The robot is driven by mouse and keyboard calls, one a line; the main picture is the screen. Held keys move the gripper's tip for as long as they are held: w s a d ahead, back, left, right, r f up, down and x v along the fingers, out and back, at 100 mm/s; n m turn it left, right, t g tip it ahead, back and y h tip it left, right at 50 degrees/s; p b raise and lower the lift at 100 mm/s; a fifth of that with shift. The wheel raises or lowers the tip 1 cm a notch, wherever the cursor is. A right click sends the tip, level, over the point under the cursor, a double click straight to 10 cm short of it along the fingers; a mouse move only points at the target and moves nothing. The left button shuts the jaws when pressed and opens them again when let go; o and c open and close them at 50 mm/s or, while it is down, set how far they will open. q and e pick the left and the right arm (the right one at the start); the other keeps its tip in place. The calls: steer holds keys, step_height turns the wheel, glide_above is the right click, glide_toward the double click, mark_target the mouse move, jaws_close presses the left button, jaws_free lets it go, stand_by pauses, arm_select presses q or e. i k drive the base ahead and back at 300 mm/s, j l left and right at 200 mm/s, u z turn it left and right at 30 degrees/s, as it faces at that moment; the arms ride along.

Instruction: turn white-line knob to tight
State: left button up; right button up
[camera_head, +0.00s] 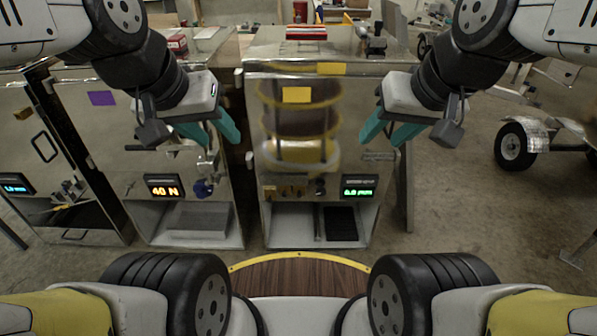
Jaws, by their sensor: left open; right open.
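Two small knobs show on the machine fronts: a blue one (203,188) right of an orange "40 N" display (164,187), and a dark one (320,187) left of a green display (358,190). I cannot make out a white line on either, nor how they are turned. My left gripper (213,135) is open and empty, in front of and above the blue knob in the picture. My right gripper (387,135) is open and empty, at the right edge of the middle machine, up and right of the dark knob. Neither gripper appears to touch a knob.
The middle metal cabinet (345,75) has a round yellow-ringed part behind its front and an open bay below. Another cabinet (110,140) stands left, with a narrow gap between. A trailer wheel (514,145) is at right. Floor (460,205) is clear at front right.

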mark_target(320, 192)
steer(key=i+j+z, duration=0.1)
steer(key=j, duration=0.2)
steer(key=i+j+z, duration=0.25)
steer(key=j, duration=0.3)
steer(key=j+z, duration=0.35)
steer(key=j, duration=0.5)
steer(key=j+z, duration=0.3)
steer(key=j, duration=0.55)
steer(key=k, duration=0.75)
